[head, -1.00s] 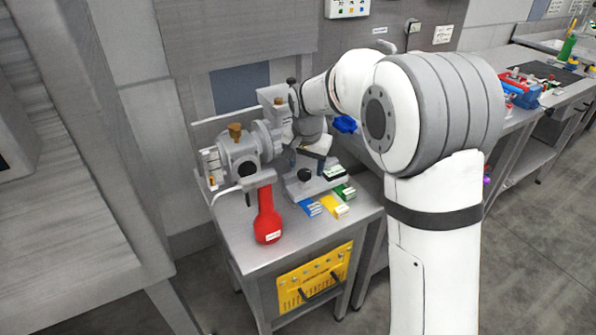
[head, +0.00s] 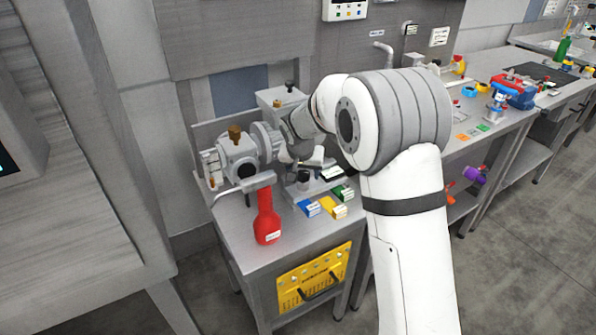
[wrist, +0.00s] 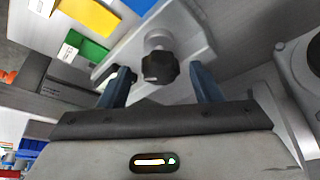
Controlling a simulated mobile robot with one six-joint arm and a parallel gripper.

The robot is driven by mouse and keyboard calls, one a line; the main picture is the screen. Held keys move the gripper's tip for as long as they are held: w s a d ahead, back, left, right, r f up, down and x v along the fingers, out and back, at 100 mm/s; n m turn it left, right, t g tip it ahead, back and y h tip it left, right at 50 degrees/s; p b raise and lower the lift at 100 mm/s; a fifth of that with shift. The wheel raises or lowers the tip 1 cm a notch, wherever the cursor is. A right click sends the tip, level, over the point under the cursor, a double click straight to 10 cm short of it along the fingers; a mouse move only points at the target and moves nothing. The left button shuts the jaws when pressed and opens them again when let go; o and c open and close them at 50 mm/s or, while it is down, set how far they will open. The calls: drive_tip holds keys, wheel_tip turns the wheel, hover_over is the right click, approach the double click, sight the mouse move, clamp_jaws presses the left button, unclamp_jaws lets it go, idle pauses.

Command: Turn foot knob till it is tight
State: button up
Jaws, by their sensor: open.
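The foot knob (wrist: 159,67) is a black lobed knob on a short silver stem, at the edge of a pale metal base plate (wrist: 187,32). In the head view the knob (head: 304,176) is small and dark, low on the grey machine on the steel table. My gripper (wrist: 162,72) is open, with one blue finger on each side of the knob in the wrist view. I see no finger touching it, and cannot tell whether the tips reach fully around it.
Blue (head: 309,208), yellow (head: 334,207) and green (head: 343,193) blocks lie just in front of the base. A red bottle-shaped part (head: 267,218) stands at the table's front left. The grey machine body (head: 240,158) stands close at left.

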drive_tip(key=shift+c, duration=0.2)
drive_tip(key=c, duration=0.9)
drive_tip(key=shift+o, duration=0.2)
drive_tip(key=shift+a, duration=0.3)
drive_tip(key=shift+d, duration=0.15)
drive_tip(key=shift+c, duration=0.5)
drive_tip(key=shift+d+r+n, duration=0.1)
drive_tip(key=shift+d+n, duration=0.05)
drive_tip(key=shift+n, duration=0.25)
